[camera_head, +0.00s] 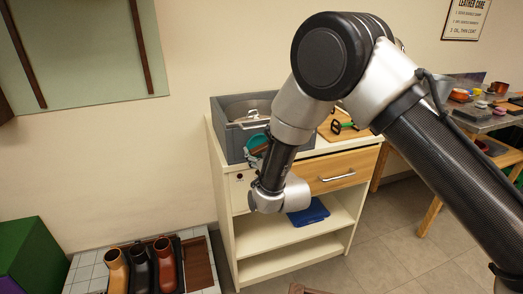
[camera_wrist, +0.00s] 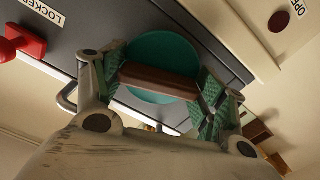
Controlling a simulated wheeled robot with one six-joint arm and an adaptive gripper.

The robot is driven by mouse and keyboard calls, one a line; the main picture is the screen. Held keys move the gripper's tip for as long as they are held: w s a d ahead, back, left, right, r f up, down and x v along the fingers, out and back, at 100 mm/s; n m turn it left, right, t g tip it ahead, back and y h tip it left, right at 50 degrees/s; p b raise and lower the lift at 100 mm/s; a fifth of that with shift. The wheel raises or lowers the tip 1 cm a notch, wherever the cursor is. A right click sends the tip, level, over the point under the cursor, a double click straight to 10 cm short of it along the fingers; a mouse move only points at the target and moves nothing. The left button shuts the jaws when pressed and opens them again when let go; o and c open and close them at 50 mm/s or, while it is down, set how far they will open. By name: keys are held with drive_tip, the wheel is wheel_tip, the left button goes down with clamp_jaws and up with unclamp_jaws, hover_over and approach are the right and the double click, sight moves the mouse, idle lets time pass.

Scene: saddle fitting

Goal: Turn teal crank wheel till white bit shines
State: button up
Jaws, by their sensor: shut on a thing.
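The teal crank wheel (camera_head: 256,140) is on the front of a grey box on the white cabinet, partly hidden by my arm. In the wrist view the teal wheel (camera_wrist: 165,47) is close, with a brown bar-shaped handle (camera_wrist: 150,78) across it. My gripper (camera_wrist: 160,84) has its green-padded fingers on the two ends of this handle and is shut on it. In the head view my gripper is mostly hidden behind my arm. I cannot make out a shining white bit in either view.
The grey box (camera_head: 219,128) holds a round metal part. A red knob (camera_wrist: 22,43) sits by a "LOCKED" label (camera_wrist: 44,12); a dark red round spot (camera_wrist: 279,21) is near an "OPE..." label. A wooden drawer (camera_head: 340,171) and blue item (camera_head: 308,212) are below.

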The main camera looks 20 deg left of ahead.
drive_tip(key=shift+w+r, duration=0.15)
drive_tip(key=shift+r, duration=0.05)
drive_tip(key=o, duration=1)
drive_tip(key=shift+a+f, duration=0.1)
drive_tip(key=shift+f, duration=0.1)
drive_tip(key=shift+s+d, duration=0.3)
drive_tip(key=shift+s, duration=0.15)
drive_tip(key=v, duration=1.1)
